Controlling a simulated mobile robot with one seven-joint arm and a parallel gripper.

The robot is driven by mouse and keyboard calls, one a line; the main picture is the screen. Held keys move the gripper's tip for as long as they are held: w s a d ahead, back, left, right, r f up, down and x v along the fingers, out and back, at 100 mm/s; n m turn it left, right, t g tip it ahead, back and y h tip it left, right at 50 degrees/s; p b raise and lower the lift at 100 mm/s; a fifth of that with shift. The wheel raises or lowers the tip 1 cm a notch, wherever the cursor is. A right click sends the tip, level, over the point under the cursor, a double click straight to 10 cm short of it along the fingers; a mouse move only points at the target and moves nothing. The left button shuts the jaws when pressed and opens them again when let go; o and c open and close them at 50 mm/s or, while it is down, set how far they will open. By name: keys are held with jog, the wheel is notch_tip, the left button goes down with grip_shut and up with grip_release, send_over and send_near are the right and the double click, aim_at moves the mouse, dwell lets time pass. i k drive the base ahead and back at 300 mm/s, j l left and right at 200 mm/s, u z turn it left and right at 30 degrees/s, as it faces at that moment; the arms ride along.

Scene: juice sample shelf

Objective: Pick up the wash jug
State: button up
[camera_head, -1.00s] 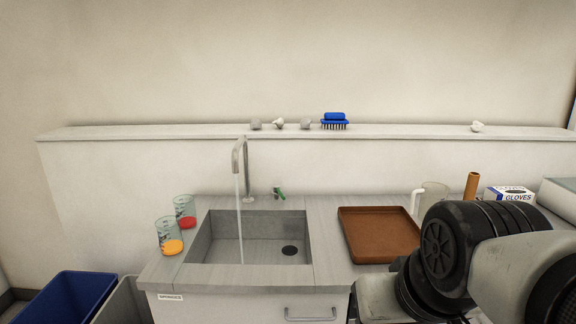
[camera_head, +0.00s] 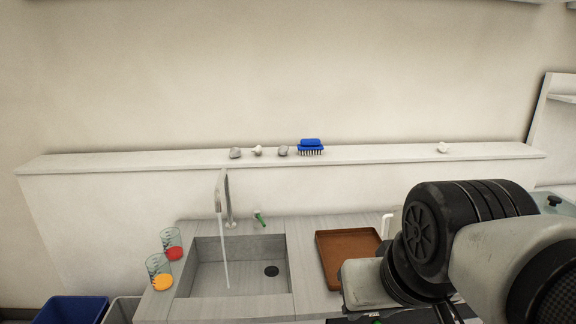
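The wash jug (camera_head: 387,224) is the pale, translucent vessel behind the brown tray. Only its white handle and a sliver of its side show, to the left of my arm; my arm hides the rest. My arm fills the right foreground. My gripper cannot be made out in this view, so its state does not show.
A brown tray (camera_head: 332,265) lies right of the sink (camera_head: 205,277), where water runs from the tap (camera_head: 221,195). Two glass beakers, one with red (camera_head: 173,254) and one with orange (camera_head: 161,283), stand left. A blue brush (camera_head: 311,147) sits on the ledge (camera_head: 100,162).

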aim_at(395, 216)
jog(key=z, duration=0.7)
jog(key=i+l+u, duration=0.6)
jog(key=i+l, duration=0.15)
jog(key=l, duration=0.45)
jog(key=i+u, duration=0.15)
